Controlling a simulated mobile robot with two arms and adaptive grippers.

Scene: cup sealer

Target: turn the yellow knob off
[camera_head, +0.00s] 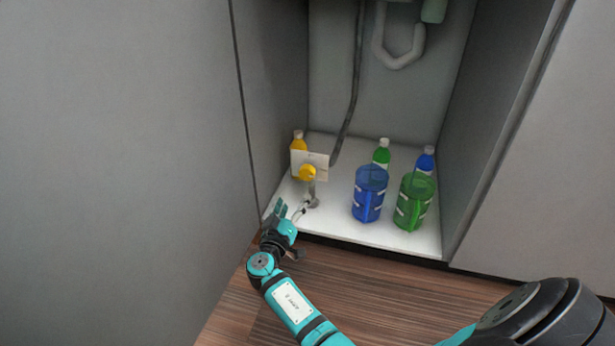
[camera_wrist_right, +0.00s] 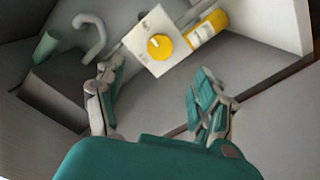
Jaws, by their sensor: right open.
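The yellow knob (camera_head: 307,172) sits on the front of a white square plate (camera_head: 321,159) at the left side of the open cabinet. In the right wrist view the knob (camera_wrist_right: 160,47) faces the camera on its white plate (camera_wrist_right: 139,42), with a pale marking line across it. My right gripper (camera_head: 293,208) is open and empty, below and slightly left of the knob in the head view. In the right wrist view its spread fingers (camera_wrist_right: 155,82) stand apart, with the knob beyond them and no contact visible. My left gripper is out of view.
A yellow bottle (camera_head: 298,141) stands behind the plate. A blue container (camera_head: 369,194) and a green container (camera_head: 413,203) stand to the right, with a green bottle (camera_head: 381,152) and a blue bottle (camera_head: 426,160) behind. The left cabinet wall (camera_head: 272,100) is close beside the knob.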

